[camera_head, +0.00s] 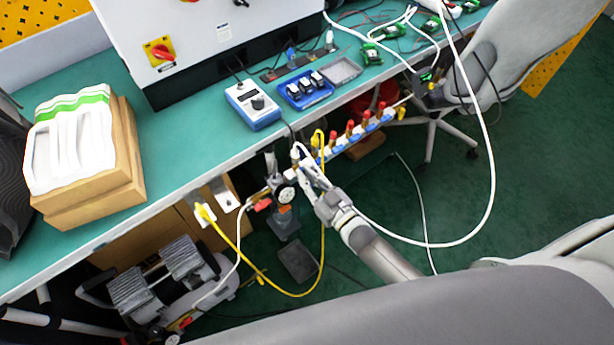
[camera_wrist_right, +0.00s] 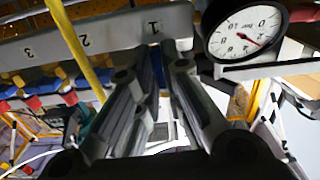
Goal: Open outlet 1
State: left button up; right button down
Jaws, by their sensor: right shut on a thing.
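The outlet manifold (camera_head: 345,140) runs along the table's front edge, with red-topped valves and blue parts. In the right wrist view its pale bar (camera_wrist_right: 115,30) carries the numbers 1, 2 and 3. My right gripper (camera_head: 303,163) is at the manifold's near left end, beside the pressure gauge (camera_head: 286,194). In the right wrist view its fingers (camera_wrist_right: 165,62) are at the number 1, shut on what seems to be the outlet 1 valve. The fingers hide most of that valve, so its handle angle cannot be told. The gauge (camera_wrist_right: 246,30) also shows there. My left gripper is not in view.
A yellow hose (camera_head: 323,235) hangs close to my right gripper, and a white hose (camera_head: 493,160) loops on the right. The green table (camera_head: 190,145) bears a blue meter (camera_head: 253,105) and a blue tray (camera_head: 305,90). A compressor (camera_head: 165,275) stands below.

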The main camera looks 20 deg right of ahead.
jog(key=shift+f+m, duration=0.1)
jog(key=shift+m, duration=0.3)
jog(key=c, duration=1.6)
grip_release()
jog(key=shift+o, duration=0.2)
jog(key=v, duration=1.2)
